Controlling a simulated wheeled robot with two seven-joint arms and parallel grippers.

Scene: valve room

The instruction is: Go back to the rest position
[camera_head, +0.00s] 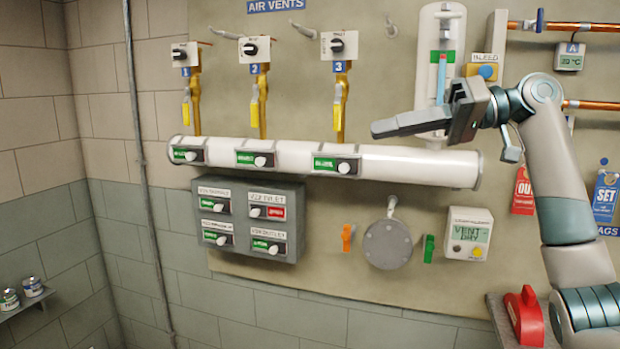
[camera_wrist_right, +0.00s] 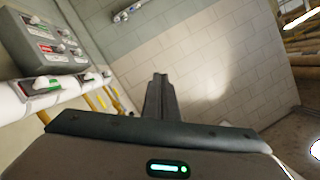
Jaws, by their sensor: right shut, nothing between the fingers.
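My right gripper (camera_head: 399,124) is in front of the panel board, its fingers pointing left, just above the right part of the white pipe (camera_head: 415,166). Its fingers are shut together and empty. In the right wrist view the closed fingers (camera_wrist_right: 160,98) point toward a bare block wall. My right arm comes in from the lower right and bends at the top. My left gripper is not in view in either picture.
The valve board (camera_head: 325,220) carries valves with yellow handles (camera_head: 339,117), a grey switch box (camera_head: 249,218) and a round grey cover (camera_head: 387,244). A gauge tube (camera_head: 440,60) is behind my gripper. A red object (camera_head: 524,316) stands at lower right. The left is free.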

